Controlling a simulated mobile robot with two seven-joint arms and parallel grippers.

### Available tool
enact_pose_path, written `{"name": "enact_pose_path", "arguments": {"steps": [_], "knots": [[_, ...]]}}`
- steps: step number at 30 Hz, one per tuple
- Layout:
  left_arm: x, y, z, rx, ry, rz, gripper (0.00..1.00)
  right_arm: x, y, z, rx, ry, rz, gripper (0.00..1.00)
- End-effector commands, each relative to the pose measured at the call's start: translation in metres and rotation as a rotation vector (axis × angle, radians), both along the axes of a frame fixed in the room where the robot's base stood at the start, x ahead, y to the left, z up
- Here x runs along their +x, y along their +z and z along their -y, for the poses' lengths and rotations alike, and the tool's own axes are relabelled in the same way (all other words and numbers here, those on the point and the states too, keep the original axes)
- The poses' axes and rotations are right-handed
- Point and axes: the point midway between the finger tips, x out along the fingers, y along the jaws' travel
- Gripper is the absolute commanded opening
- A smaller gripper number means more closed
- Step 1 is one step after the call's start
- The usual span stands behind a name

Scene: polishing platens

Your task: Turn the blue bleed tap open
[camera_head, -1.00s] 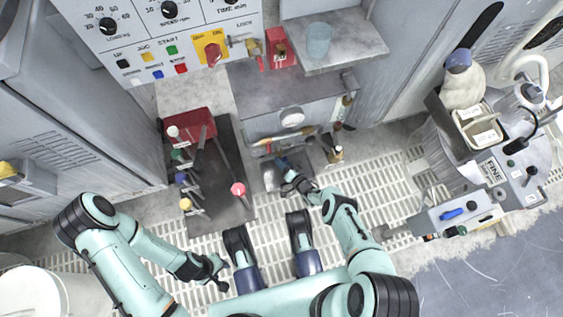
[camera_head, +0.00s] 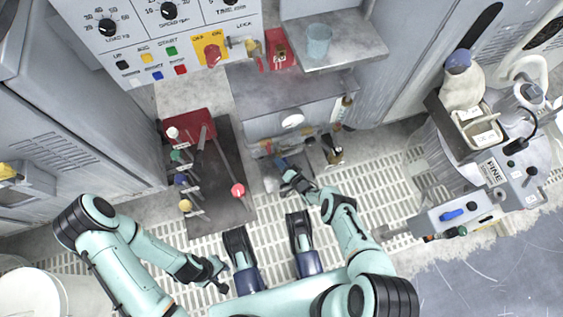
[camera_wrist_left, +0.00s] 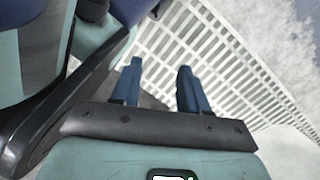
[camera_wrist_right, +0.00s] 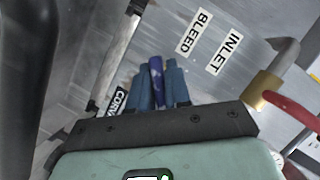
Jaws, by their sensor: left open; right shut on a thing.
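The blue bleed tap handle (camera_wrist_right: 156,78) is a short dark blue bar between the fingers of my right gripper (camera_wrist_right: 158,82). The gripper is shut on it, and its fingers hide part of the handle. A white "BLEED" label (camera_wrist_right: 194,32) is on the grey metal beyond the fingertips. In the head view my right gripper (camera_head: 281,163) is low at the front of the grey machine, and the tap is hard to make out. My left gripper (camera_head: 221,284) is open and empty above the floor grating; its spread fingers show in the left wrist view (camera_wrist_left: 158,88).
An "INLET" label (camera_wrist_right: 223,53), a brass padlock (camera_wrist_right: 267,88) and a red handle (camera_wrist_right: 290,107) are right of my right gripper. A dark stand (camera_head: 230,165) with several coloured knobs is to the left. The floor grating (camera_head: 385,195) is open.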

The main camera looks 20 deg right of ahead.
Motion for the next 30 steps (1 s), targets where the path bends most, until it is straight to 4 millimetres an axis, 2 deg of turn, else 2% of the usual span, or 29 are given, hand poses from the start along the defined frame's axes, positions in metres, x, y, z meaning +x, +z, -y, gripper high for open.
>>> {"name": "enact_pose_path", "arguments": {"steps": [15, 30], "knots": [[0.025, 0.013, 0.003, 0.006, -0.010, 0.083, 0.44, -0.001, 0.000, -0.001, -0.420, 0.002, 0.012, 0.00], [0.032, 0.015, 0.004, 0.007, -0.011, 0.104, 0.44, -0.001, -0.001, 0.000, -0.794, 0.002, 0.025, 0.00]]}}
